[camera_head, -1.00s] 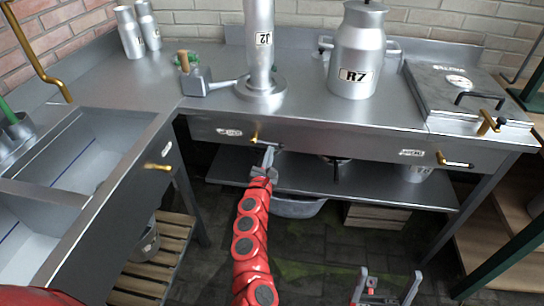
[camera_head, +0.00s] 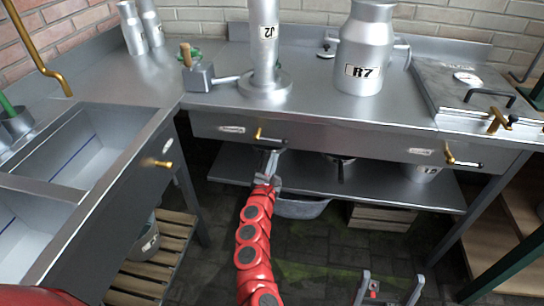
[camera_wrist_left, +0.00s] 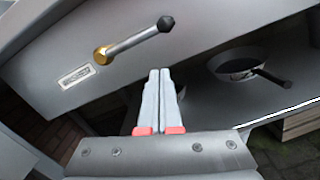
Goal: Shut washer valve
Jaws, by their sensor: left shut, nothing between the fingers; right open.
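A valve with a brass hub and a grey lever (camera_head: 272,140) sits on the counter's front panel, beside a small label too blurred to read. In the left wrist view its lever (camera_wrist_left: 135,41) runs from the brass hub to a black tip, roughly along the panel. My left gripper (camera_head: 272,155) is shut and empty just below this lever; its fingertips (camera_wrist_left: 160,72) appear apart from it. A similar valve (camera_head: 455,158) is on the panel's right, and a brass one (camera_head: 157,163) on the sink front. My right gripper (camera_head: 390,278) is open, low at the bottom edge.
A lower shelf (camera_head: 305,180) carries a pan (camera_wrist_left: 245,68) with a dark handle. A grey tub (camera_head: 300,208) and crate (camera_head: 382,217) are underneath. Can R7 (camera_head: 362,50) and cylinder J2 (camera_head: 263,45) stand on the counter. Floor in front is open.

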